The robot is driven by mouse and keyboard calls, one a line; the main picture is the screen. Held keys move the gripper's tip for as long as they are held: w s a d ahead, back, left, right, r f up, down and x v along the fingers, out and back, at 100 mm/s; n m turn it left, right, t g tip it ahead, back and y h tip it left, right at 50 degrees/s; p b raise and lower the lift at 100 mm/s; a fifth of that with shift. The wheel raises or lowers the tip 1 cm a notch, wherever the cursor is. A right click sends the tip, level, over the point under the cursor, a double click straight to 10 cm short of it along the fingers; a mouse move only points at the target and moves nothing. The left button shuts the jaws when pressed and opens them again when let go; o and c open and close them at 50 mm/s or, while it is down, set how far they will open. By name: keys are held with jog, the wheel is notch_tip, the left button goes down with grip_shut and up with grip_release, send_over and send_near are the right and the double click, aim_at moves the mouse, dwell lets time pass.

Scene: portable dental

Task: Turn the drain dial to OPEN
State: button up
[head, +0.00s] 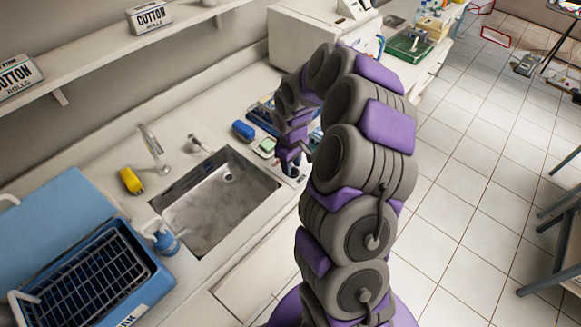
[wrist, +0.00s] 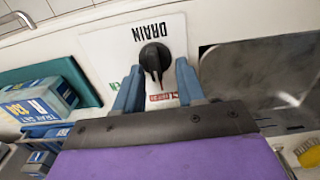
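The drain dial (wrist: 153,57) is a round black knob on a white plate (wrist: 103,42) marked DRAIN, which reads upside down in the wrist view. A red label (wrist: 162,97) lies below the knob, and a green label (wrist: 115,84) shows partly behind the left finger. The knob's ridge points down in the picture, toward the red label. My gripper (wrist: 157,76) is open, with its blue fingers on either side of the knob's lower part; I cannot tell whether they touch it. In the head view my gripper (head: 290,168) is by the sink's right end, and the dial is hidden.
The steel sink (head: 215,200) is left of my arm, with a faucet (head: 152,145) behind it. A blue sponge (head: 243,130) and a green-topped item (head: 265,147) lie on the counter near my gripper. A labelled blue box (wrist: 35,103) stands left of the plate.

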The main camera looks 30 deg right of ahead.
jog(key=shift+d+f, duration=0.55)
jog(key=shift+d, duration=0.3)
jog(key=shift+a, duration=0.35)
jog(key=shift+a+r, duration=0.1)
jog(key=shift+a, duration=0.45)
jog(key=c, duration=0.3)
jog(key=shift+d, duration=0.15)
jog(key=c, duration=0.3)
jog(key=shift+d, duration=0.35)
grip_shut()
jog(key=shift+a, duration=0.15)
